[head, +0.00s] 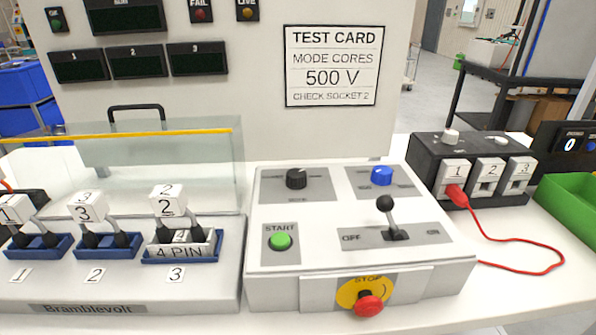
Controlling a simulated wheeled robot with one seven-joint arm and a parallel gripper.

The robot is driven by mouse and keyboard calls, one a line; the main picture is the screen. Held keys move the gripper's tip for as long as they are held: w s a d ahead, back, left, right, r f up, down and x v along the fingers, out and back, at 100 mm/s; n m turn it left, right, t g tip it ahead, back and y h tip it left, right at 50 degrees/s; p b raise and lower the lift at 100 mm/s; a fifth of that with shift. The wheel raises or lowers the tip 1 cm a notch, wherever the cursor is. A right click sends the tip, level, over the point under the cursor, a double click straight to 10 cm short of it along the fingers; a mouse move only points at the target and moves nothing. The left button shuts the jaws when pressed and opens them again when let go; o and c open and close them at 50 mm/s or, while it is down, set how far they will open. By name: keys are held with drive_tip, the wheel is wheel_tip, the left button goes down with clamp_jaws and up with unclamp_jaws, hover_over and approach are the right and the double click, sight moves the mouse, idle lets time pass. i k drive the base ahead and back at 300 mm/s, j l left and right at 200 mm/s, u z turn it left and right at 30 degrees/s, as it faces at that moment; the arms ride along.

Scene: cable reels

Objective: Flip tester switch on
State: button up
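The tester switch (386,203) is a black lever with a ball knob, on the white control box in the middle. Its grey plate (362,238) reads OFF at the left and ON at the right. The lever leans slightly to the left, toward the OFF side. The tester panel (240,60) rises behind the box, with dark displays and FAIL and LIVE lamps. My gripper is not in view, and nothing covers the lever.
A green START button (281,241), black knob (296,178), blue knob (382,176) and red STOP button (369,306) surround the lever. A socket box (425,165) with a red cable (520,240) stands at right.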

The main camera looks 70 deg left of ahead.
sight(385, 204)
drive_tip(key=u, duration=1.35)
